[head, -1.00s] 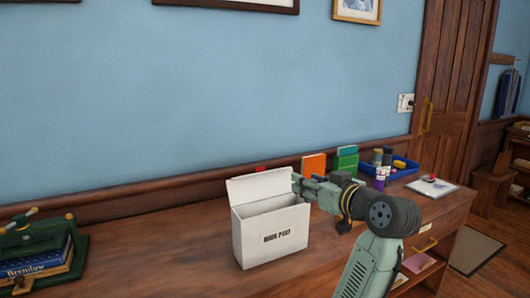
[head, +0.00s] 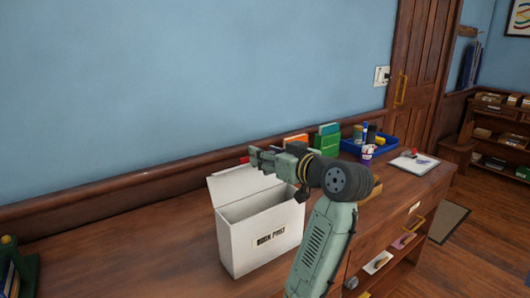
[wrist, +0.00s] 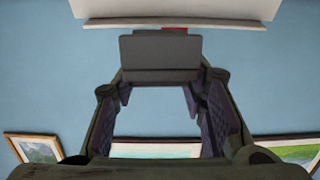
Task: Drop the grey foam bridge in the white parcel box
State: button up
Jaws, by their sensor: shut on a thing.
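The white parcel box (head: 268,243) stands on the wooden counter, its lid (head: 238,187) tilted open and its top open. My gripper (head: 266,158) is above the box, near the top of the raised lid. In the wrist view my gripper (wrist: 160,78) is shut on a dark grey block, the grey foam bridge (wrist: 160,50), held between the fingertips. Its arch shape cannot be made out. The box's inside floor is hidden.
Right of the box are orange and green books (head: 328,140), a blue tray (head: 370,145) with bottles, and a clipboard (head: 411,164). A dark green object (head: 20,272) stands at the far left.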

notch_tip(320, 180, down, 5)
jog(key=b, duration=0.3)
jog(key=shift+r, duration=0.1)
jog(key=o, duration=0.8)
jog(key=shift+o, duration=0.2)
send_near(267, 172)
jog(key=shift+w+d+f, duration=0.6)
jog(key=shift+w+f, duration=0.2)
jog(key=shift+w, duration=0.15)
